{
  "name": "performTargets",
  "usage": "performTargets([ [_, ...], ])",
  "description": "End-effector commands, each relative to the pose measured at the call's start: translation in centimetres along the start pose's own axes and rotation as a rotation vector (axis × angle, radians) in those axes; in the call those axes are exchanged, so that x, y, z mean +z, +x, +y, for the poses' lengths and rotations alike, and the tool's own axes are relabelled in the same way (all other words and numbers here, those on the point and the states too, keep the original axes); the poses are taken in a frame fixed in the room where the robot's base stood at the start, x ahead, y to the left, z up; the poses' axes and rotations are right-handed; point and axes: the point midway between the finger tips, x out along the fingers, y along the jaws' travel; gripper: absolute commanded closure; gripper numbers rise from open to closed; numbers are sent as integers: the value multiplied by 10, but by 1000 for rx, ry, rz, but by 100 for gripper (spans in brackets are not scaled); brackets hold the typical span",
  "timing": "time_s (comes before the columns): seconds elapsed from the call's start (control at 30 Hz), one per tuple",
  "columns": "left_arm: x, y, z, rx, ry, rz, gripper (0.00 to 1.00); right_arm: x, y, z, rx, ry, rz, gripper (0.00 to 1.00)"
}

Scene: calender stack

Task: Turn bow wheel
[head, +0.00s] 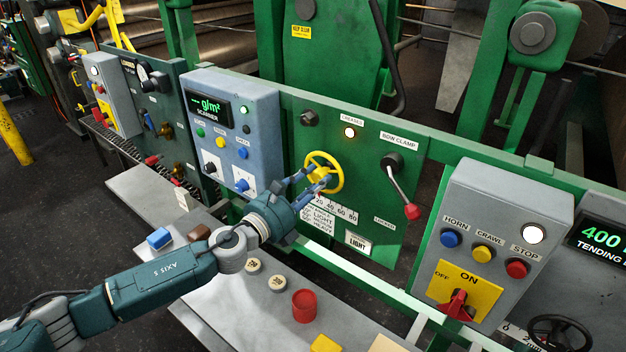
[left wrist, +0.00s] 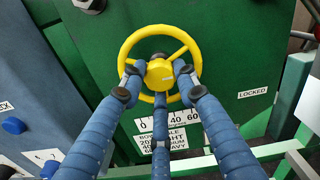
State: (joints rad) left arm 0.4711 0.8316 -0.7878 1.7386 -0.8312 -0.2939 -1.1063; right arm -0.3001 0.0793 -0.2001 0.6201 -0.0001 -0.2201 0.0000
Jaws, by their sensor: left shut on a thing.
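The bow wheel is a small yellow handwheel (head: 336,164) on the green panel, above a white scale strip (head: 337,209). In the left wrist view the yellow wheel (left wrist: 124,56) fills the upper middle, with its hub between my fingers. My left gripper (head: 316,180) reaches the wheel from the lower left. In the left wrist view its blue fingers (left wrist: 158,82) are shut on the wheel around the hub, two above and one below. The fingers cover part of the lower rim and some of the scale numbers. My right gripper is not in view.
The bow clamp lever (head: 402,192) with a red knob hangs right of the wheel. A blue-grey scanner box (head: 262,108) stands to the left. A grey shelf (head: 225,309) below holds a red cup (head: 304,305) and small blocks. A button box (head: 552,200) stands at right.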

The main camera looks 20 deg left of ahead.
Motion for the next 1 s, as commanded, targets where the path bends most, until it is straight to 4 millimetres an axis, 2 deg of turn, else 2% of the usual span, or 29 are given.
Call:
performTargets([
  [0.03, -10, -2, -2, -5, 6, 17, 96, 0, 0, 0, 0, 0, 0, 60],
  [0.57, -12, -2, 0, -3, 27, 20, 96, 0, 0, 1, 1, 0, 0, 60],
  [0.6, -12, -2, 0, -2, 27, 20, 64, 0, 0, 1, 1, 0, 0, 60],
  [0.67, -12, -2, 0, -2, 26, 20, 52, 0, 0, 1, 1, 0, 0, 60],
  [1.0, -7, -4, 1, 0, 29, 11, 50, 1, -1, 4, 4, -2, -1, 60],
])
